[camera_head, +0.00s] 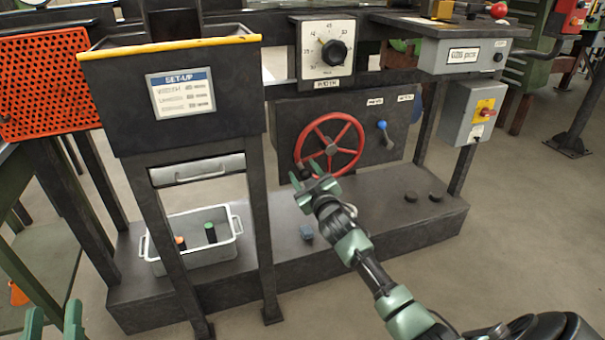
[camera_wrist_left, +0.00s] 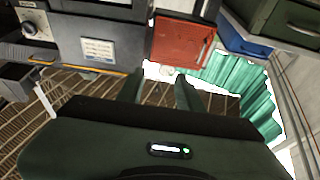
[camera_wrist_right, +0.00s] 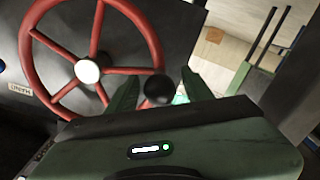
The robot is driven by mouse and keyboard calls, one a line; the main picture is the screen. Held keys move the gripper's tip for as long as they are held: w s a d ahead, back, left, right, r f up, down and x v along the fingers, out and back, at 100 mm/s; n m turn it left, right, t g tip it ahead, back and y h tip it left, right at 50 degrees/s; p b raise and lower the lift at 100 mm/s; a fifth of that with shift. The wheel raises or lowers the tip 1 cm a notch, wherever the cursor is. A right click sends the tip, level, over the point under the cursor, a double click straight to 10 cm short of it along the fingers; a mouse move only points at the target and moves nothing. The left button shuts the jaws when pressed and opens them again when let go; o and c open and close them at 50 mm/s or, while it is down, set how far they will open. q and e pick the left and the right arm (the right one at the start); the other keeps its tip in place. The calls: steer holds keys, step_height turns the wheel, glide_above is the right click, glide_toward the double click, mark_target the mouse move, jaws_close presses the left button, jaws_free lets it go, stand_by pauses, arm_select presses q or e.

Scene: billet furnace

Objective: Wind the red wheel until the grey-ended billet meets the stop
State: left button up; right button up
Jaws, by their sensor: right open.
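The red wheel (camera_head: 331,149) is mounted on the dark panel under the dial. Its rim, spokes and pale hub (camera_wrist_right: 87,72) show large in the right wrist view. A black knob (camera_wrist_right: 158,90) stands at the wheel's rim. My right gripper (camera_head: 308,179) is open at the wheel's lower left, with its fingers on either side of the knob in the right wrist view; whether they touch it I cannot tell. My left gripper (camera_head: 54,318) is open and empty at the lower left, also seen in the left wrist view (camera_wrist_left: 160,85). I cannot make out a grey-ended billet or the stop.
A blue-knobbed lever (camera_head: 383,126) sits right of the wheel. A dial (camera_head: 334,52) is above it. A grey tray (camera_head: 160,262) with orange-ended and green-ended pieces stands on the plinth at left. A hopper with a set-up card (camera_head: 182,95) stands above. A switch box (camera_head: 468,118) is at right.

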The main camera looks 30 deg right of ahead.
steer(key=shift+w+d, duration=0.15)
steer(key=shift+w, duration=0.5)
arm_select(q)
steer(key=shift+s+r+t+h, duration=0.3)
steer(key=shift+r+t, duration=0.1)
steer(key=shift+r, duration=0.45)
arm_select(e)
jaws_close()
